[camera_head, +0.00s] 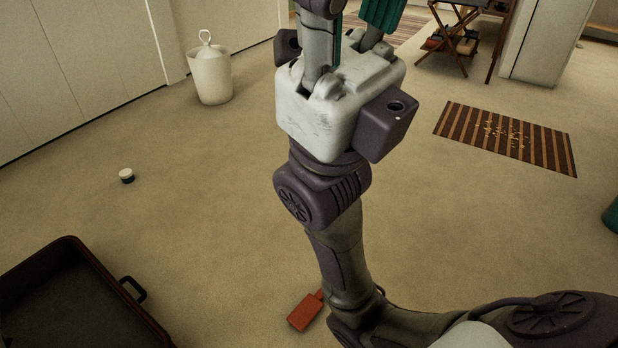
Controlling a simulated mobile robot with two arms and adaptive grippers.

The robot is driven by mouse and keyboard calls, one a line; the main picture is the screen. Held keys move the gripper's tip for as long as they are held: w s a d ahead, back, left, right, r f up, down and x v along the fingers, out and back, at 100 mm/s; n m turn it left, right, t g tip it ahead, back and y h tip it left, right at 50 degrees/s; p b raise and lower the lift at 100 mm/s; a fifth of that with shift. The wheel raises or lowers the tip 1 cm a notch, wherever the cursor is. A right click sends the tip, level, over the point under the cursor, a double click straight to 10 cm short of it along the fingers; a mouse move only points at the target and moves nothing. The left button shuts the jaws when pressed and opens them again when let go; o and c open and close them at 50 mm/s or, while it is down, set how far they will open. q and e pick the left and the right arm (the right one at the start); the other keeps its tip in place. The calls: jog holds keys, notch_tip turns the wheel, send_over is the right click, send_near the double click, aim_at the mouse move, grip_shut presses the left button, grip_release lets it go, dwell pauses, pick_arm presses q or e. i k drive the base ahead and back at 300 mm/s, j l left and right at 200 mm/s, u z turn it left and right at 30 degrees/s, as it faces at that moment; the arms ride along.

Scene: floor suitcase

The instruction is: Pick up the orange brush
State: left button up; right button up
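The orange brush (306,313) lies flat on the carpet at the bottom middle of the head view. It looks red-orange, with a broad block end towards the lower left. Its narrow end meets the edge of my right forearm in the picture, which may hide part of it. My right arm comes in from the lower right and reaches up across the middle. Its gripper (345,62) points away at the top, far from the brush. The fingertips are cut off by the top edge, so their opening and anything between them cannot be seen. My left gripper is not in view.
An open dark suitcase (92,262) lies at the lower left. A small round jar (126,176) stands on the carpet beyond it. A white lidded bin (210,75) stands by the wall. A striped mat (506,138) lies at right. Carpet between suitcase and brush is clear.

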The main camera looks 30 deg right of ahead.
aim_at(303, 314)
jog(key=z, duration=0.95)
